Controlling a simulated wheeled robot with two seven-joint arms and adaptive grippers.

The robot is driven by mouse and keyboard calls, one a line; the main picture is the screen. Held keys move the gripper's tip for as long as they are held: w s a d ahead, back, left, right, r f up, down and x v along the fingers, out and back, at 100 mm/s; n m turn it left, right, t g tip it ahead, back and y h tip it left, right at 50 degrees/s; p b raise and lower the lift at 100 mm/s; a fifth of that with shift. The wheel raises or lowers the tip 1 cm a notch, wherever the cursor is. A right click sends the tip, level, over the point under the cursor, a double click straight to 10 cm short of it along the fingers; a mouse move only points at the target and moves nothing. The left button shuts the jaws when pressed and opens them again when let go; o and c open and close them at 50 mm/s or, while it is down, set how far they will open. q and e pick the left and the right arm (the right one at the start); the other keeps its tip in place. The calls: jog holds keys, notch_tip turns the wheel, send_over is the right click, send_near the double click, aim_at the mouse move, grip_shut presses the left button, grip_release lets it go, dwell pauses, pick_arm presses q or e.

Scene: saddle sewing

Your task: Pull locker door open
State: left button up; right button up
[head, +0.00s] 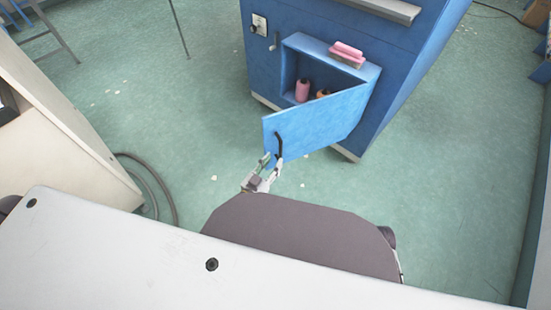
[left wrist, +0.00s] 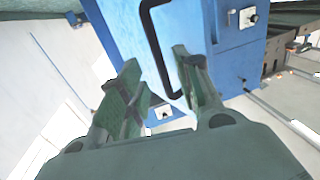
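The blue locker door (head: 320,122) stands swung out from its cabinet, well ajar, with a black bar handle (head: 279,146) near its free edge. My left gripper (head: 265,165) is at the lower end of this handle. In the left wrist view, the left gripper (left wrist: 160,92) has its two green fingers apart. The lower end of the black handle (left wrist: 152,40) reaches into the gap between them, and I see no clear grip on it. The locker's opening (head: 290,75) shows behind the door. My right gripper is out of view.
A pink spool (head: 302,90) and an orange one (head: 323,93) stand inside the locker. A pink-topped brush-like item (head: 347,54) lies on its top ledge. A cream cabinet (head: 65,140) and a hose (head: 160,185) are at left. Green floor (head: 190,110) is open beside the locker.

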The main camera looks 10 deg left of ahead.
pick_arm(q)
jog(key=shift+v, duration=2.95)
